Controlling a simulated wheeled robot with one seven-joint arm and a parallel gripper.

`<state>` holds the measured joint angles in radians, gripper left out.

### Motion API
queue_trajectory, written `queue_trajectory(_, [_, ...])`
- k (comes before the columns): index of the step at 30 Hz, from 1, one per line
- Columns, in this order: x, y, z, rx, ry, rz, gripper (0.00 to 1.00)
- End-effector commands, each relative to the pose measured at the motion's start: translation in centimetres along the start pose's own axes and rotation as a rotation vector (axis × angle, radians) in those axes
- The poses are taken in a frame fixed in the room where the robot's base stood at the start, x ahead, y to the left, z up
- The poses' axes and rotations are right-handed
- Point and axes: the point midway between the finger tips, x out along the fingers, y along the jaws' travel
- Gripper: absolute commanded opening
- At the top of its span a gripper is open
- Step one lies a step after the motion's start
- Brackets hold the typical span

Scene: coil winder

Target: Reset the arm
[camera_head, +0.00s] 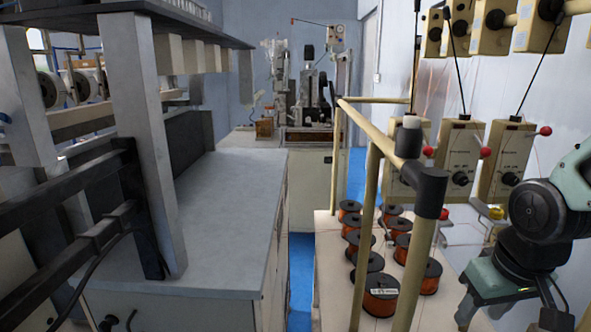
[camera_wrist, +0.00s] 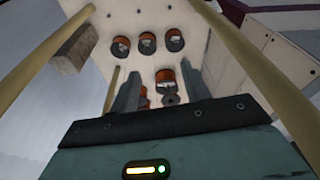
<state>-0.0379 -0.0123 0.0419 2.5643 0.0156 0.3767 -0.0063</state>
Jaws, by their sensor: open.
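My gripper (camera_head: 505,300) is at the lower right in the head view, below my dark wrist joint and to the right of the spool table. In the wrist view its two grey fingers (camera_wrist: 157,90) stand apart, open, with nothing held between them. Copper wire spools with dark flanges (camera_head: 381,294) stand in rows on the pale table. Several spools also show in the wrist view (camera_wrist: 147,42), beyond the fingers; some there are partly hidden by the gripper.
A cream rail with black joints (camera_head: 425,195) stands over the spool table. Tension boxes with red knobs (camera_head: 459,155) hang close to my arm. A grey-topped machine (camera_head: 225,210) fills the left. A narrow blue floor strip (camera_head: 301,270) lies between. A winder (camera_head: 310,95) stands at the back.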

Motion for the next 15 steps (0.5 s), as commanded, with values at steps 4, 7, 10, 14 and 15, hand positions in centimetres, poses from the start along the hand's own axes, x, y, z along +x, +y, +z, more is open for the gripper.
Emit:
queue_trajectory(4, [2.0,-4.8,1.9,-0.138,-0.039,-0.039,0.47])
queue_trajectory(7, [2.8,-8.1,3.8,-0.239,-0.071,-0.062,0.47])
queue_trajectory(10, [3.6,-11.2,6.1,-0.348,-0.106,-0.083,0.47])
queue_trajectory(14, [4.3,-14.7,9.7,-0.492,-0.152,-0.102,0.47])
queue_trajectory(15, [4.4,-15.4,10.7,-0.526,-0.165,-0.104,0.47])
